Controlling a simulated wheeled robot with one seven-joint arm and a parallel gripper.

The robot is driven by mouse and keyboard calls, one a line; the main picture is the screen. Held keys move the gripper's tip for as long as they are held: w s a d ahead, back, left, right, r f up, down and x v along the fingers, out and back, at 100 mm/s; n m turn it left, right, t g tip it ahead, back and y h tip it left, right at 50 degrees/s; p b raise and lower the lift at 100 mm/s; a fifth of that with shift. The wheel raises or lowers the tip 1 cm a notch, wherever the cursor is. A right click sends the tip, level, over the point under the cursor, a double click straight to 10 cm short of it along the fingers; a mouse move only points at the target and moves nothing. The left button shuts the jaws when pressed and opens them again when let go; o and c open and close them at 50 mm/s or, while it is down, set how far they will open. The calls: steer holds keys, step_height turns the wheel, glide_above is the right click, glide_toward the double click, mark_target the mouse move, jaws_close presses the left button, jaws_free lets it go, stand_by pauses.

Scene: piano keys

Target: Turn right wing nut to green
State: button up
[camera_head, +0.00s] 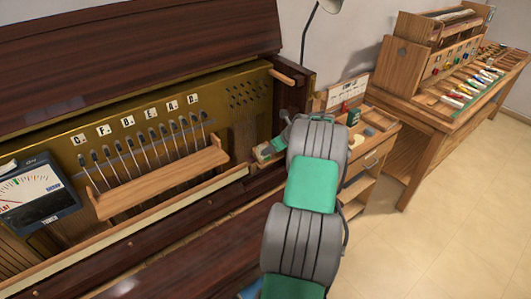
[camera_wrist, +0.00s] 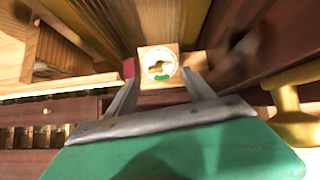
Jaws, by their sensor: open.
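In the wrist view a brass wing nut (camera_wrist: 159,68) sits on a white round dial set on a pale wooden block. A green patch (camera_wrist: 162,77) shows at the dial's lower edge. The nut lies roughly sideways in the picture, not lined up with the green. My gripper (camera_wrist: 158,74) is open, one finger on each side of the dial, with nothing held. I cannot tell whether the fingers touch the block. In the head view the small wooden block (camera_head: 265,151) shows at the right end of the piano, beside my arm's end; the nut is too small there to make out.
The piano's dark side (camera_head: 290,95) stands close to my arm. A wooden ledge (camera_head: 165,180) crosses the tuning pins at left, near a meter (camera_head: 35,190). A small cabinet (camera_head: 375,150) and a workbench (camera_head: 440,110) stand at right. A brass knob (camera_wrist: 288,110) is right of my gripper.

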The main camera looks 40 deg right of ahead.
steer(key=shift+f, duration=0.1)
steer(key=shift+b+x, duration=1.55)
steer(key=shift+x, duration=1.9)
steer(key=shift+s+r+p, duration=0.25)
steer(key=shift+r+p, duration=0.2)
steer(key=shift+s+r, duration=0.1)
steer(key=shift+s, duration=0.05)
steer(key=shift+c, duration=0.2)
